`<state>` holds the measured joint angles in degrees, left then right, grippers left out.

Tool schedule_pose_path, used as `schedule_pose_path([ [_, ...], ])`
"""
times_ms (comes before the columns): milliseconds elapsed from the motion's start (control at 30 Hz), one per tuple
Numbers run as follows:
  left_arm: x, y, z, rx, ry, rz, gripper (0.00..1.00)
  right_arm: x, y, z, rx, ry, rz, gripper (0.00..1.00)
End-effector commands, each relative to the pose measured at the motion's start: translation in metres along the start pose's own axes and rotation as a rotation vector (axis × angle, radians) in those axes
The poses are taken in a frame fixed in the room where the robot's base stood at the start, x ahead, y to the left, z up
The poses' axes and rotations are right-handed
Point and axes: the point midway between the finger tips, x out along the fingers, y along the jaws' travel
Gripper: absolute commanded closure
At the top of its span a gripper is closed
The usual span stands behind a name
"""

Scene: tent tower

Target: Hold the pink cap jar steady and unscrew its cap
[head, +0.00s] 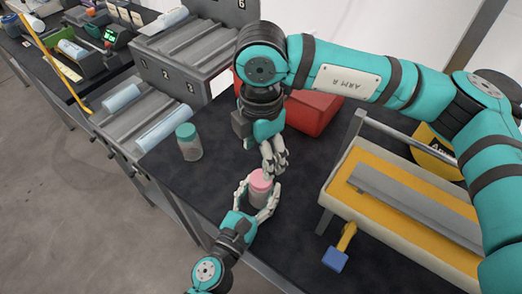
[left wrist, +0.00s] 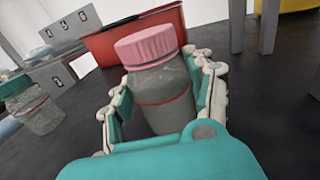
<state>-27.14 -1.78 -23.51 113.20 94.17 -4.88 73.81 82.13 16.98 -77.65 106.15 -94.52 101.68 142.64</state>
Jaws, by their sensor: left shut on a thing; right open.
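The pink cap jar (head: 259,187) stands upright on the dark table near its front edge. Its pink cap (left wrist: 146,46) sits on top of the clear jar body (left wrist: 162,95), which has a red band. My left gripper (head: 258,206) is shut around the jar body from the front; its fingers also show on both sides of the jar in the left wrist view (left wrist: 163,100). My right gripper (head: 273,160) points down just above and behind the pink cap. It is open and holds nothing. Whether it touches the cap I cannot tell.
A teal-capped jar (head: 188,142) stands to the left. A red bin (head: 315,112) lies behind my right gripper. A yellow-and-cream tray with a grey bar (head: 400,200) and a blue-ended yellow handle (head: 337,257) are at right. A numbered grey rack (head: 190,75) stands at back left.

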Motion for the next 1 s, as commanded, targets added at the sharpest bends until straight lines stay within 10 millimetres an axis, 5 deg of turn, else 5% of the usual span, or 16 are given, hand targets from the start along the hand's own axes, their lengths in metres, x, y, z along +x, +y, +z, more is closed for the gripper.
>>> schedule_pose_path([
  [167, 0.000, 0.000, 0.000, 0.000, 0.000, 0.000, 1.00, 0.006, 0.000, 0.000, 0.068, 0.000, -0.001, 0.34],
  [633, 0.000, 0.000, 0.000, 0.000, -0.001, 0.000, 1.00, 0.071, 0.000, 0.000, 0.067, 0.000, -0.002, 0.34],
  [1000, 0.000, 0.000, 0.000, 0.000, 0.000, 0.000, 1.00, 0.080, 0.000, 0.000, 0.067, 0.000, 0.000, 0.34],
])
